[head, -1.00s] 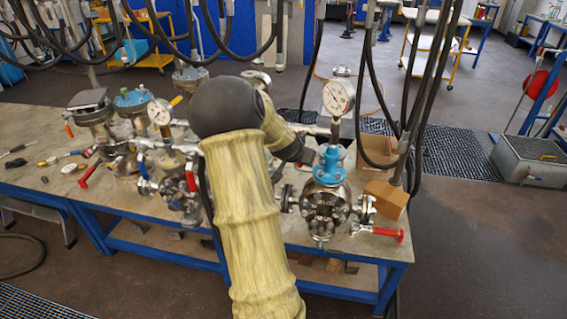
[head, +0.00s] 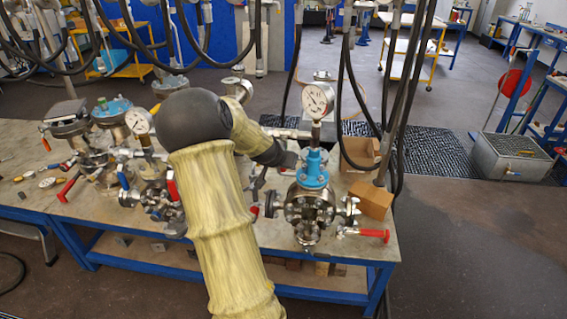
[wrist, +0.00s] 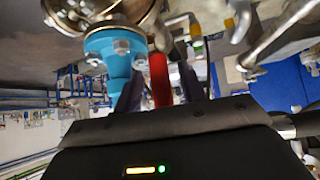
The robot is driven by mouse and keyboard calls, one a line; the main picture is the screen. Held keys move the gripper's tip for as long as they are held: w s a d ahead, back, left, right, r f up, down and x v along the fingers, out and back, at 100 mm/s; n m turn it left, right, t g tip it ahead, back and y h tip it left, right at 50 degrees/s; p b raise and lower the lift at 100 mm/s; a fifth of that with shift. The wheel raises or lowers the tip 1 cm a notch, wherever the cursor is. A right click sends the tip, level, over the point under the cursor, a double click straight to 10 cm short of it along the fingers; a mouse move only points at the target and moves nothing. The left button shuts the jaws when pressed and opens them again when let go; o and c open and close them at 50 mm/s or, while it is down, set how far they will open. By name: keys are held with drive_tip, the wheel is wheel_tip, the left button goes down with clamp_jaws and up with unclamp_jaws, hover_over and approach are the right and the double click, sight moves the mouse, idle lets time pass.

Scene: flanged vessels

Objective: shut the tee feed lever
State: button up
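A red lever handle (wrist: 160,80) stands between the two fingers of my gripper (wrist: 161,88) in the wrist view. The fingers look parted, one on each side of it, with narrow gaps. Beside it is a blue flanged neck (wrist: 112,50), close to the left finger. In the head view this blue neck (head: 312,168) tops a steel flanged vessel (head: 309,210) with a pressure gauge (head: 318,99). My wrist reaches to the left of that neck; my fingertips and the lever between them are hidden there. Another red-handled lever (head: 372,235) sticks out right at the vessel's front.
More vessels with a gauge (head: 139,121) and red levers (head: 172,187) stand left on the blue-framed bench (head: 350,262). Cardboard boxes (head: 371,199) sit right of the vessel. Black hoses (head: 398,100) hang close behind it.

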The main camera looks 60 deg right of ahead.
drive_tip(key=shift+r, duration=0.1)
drive_tip(key=b+v, duration=0.1)
drive_tip(key=v, duration=1.6)
drive_tip(key=shift+b, duration=0.35)
drive_tip(key=shift+a+r, duration=0.1)
idle(0.4)
